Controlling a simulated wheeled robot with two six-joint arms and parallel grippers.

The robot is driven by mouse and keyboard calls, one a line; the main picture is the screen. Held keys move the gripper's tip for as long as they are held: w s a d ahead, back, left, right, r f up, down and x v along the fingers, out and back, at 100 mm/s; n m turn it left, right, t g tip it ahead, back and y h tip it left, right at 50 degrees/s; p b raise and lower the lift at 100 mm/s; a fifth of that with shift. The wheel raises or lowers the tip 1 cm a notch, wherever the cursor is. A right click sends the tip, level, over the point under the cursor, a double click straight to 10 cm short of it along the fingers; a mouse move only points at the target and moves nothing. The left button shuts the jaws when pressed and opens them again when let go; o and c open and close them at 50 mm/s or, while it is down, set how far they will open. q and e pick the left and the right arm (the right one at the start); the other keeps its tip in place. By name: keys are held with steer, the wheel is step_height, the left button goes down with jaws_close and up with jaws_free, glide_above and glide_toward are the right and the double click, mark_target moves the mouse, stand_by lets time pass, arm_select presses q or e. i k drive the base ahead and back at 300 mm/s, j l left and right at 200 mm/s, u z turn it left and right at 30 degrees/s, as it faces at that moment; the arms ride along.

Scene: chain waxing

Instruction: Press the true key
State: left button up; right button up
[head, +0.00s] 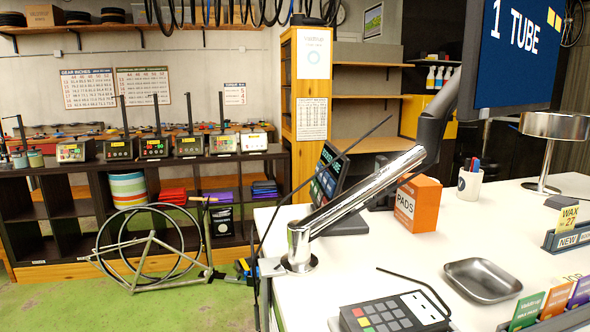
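A dark keypad device (395,312) lies on the white worktop at the bottom of the head view. It has grey keys, a red key and some other coloured keys, and a pale display strip at its right. A dark tilted terminal (327,178) with rows of coloured buttons stands further back, partly hidden by a chrome monitor arm (360,195). The lettering on both is too small to read, so I cannot tell which key is the true key. Neither of my grippers is in view.
The white worktop (400,258) also bears an orange PADS box (418,204), a metal tray (482,281), a pen mug (469,185), a lamp (553,127) and coloured packets (557,301). A large screen (515,60) overhangs it. A bicycle frame (150,240) stands on the green floor.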

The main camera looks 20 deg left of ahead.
mark_target(320, 176)
steer(key=j+z, duration=0.3)
steer(key=j, duration=1.55)
